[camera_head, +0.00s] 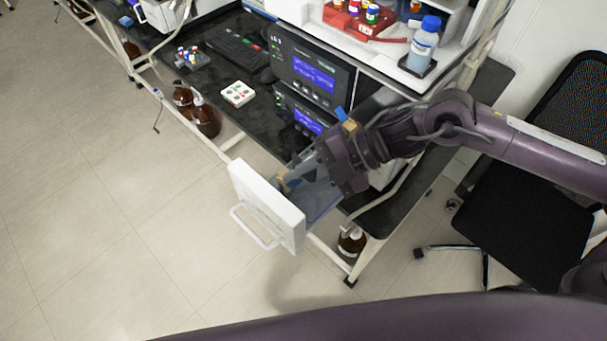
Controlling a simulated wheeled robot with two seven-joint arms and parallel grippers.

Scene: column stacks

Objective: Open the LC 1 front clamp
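My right arm comes in from the right, and its dark gripper (292,176) points left and down into an open white drawer-like unit (265,207). The unit's white front has a handle and sticks out from the bench. A small tan part (284,185) shows right at the fingertips, with some blue beside it. I cannot tell whether the fingers touch or grip it. The front clamp cannot be made out clearly, as the gripper and the unit's front hide much of the inside. My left gripper is not in view.
Black instruments with blue screens (313,73) stand just behind the gripper. A white tile with coloured spots (237,94) and a vial rack (192,58) lie on the dark bench. Brown bottles (206,119) stand below. A black chair (530,200) is at the right. The left floor is clear.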

